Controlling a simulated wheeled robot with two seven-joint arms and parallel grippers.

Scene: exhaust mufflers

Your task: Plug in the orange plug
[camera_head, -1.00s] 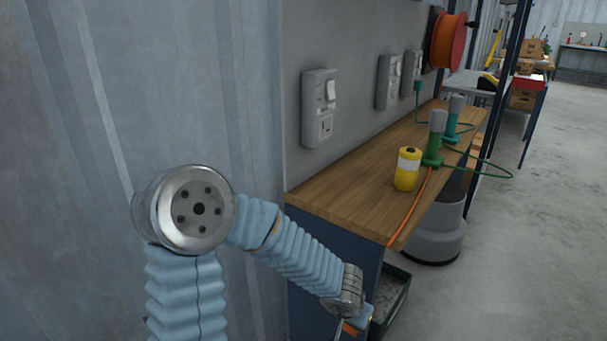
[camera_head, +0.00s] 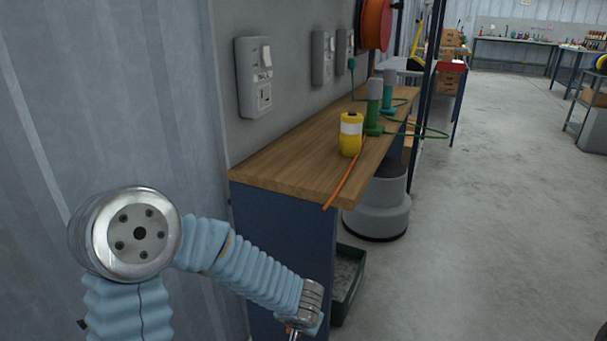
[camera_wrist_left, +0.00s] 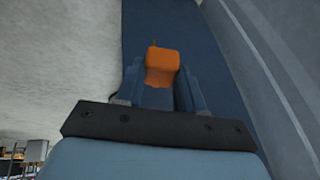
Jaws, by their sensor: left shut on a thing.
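The orange plug (camera_wrist_left: 162,66) is held between the two dark fingers of my left gripper (camera_wrist_left: 161,82) in the left wrist view. In the head view my left wrist is low, beside the bench's dark blue end panel, and the gripper is mostly cut off by the bottom edge. An orange cord (camera_head: 347,186) runs along the bench top and over its front edge. The nearest grey wall socket (camera_head: 254,78) is above the bench's near end and looks empty. Two more sockets (camera_head: 322,57) (camera_head: 344,50) are farther along. My right gripper is not in view.
The wooden bench (camera_head: 280,170) carries a yellow canister (camera_head: 351,134) and green (camera_head: 374,108) and teal (camera_head: 389,90) tools. A green cord plug (camera_head: 352,63) sits at the farthest socket. A dark bin (camera_head: 346,280) is under the bench. Open floor lies right.

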